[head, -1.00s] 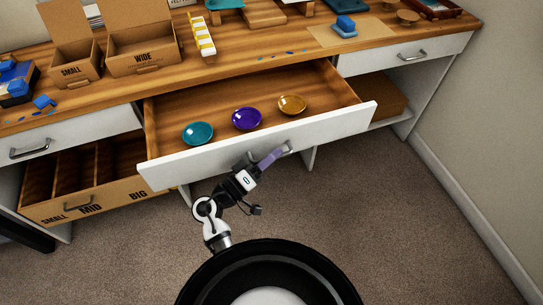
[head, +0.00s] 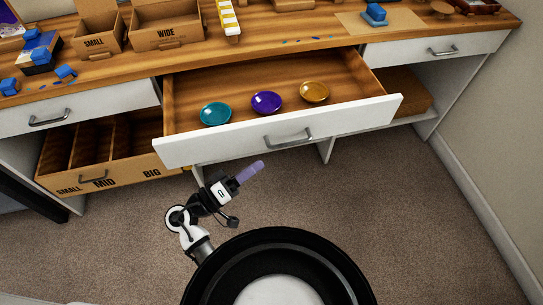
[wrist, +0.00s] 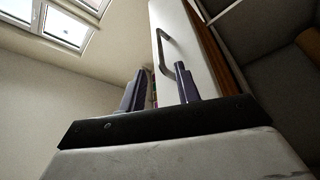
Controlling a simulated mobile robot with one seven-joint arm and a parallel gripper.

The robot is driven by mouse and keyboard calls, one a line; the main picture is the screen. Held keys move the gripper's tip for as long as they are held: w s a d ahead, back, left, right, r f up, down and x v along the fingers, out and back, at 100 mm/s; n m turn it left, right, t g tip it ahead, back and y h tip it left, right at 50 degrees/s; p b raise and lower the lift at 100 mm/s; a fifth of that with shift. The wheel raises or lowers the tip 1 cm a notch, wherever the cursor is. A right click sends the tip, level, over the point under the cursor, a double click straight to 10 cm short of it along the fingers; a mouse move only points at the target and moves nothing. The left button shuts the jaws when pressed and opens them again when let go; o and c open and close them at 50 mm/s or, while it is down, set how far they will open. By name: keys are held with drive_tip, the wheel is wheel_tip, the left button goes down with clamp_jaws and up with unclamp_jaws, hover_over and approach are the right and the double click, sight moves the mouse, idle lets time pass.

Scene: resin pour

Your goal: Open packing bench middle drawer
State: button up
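The packing bench middle drawer (head: 230,143) is pulled well out from under the bench top in the head view. Its metal bar handle (head: 289,137) is on the white front. Teal (head: 215,113), purple (head: 266,102) and amber (head: 314,91) dishes sit inside it. My gripper (head: 256,168) is in front of and below the drawer front, apart from the handle. In the wrist view, my gripper (wrist: 157,88) has two dark fingers spread with a gap and nothing between them. The drawer handle (wrist: 164,52) shows beyond the fingertips.
Bench top (head: 290,51) holds a small box (head: 97,36), a wide box (head: 165,32) and blue items. A left drawer (head: 100,105) and right drawer (head: 430,50) are shut. A labelled lower bin (head: 125,178) sits at left. Carpet (head: 400,220) is clear at right.

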drive_tip(key=shift+v, duration=1.4)
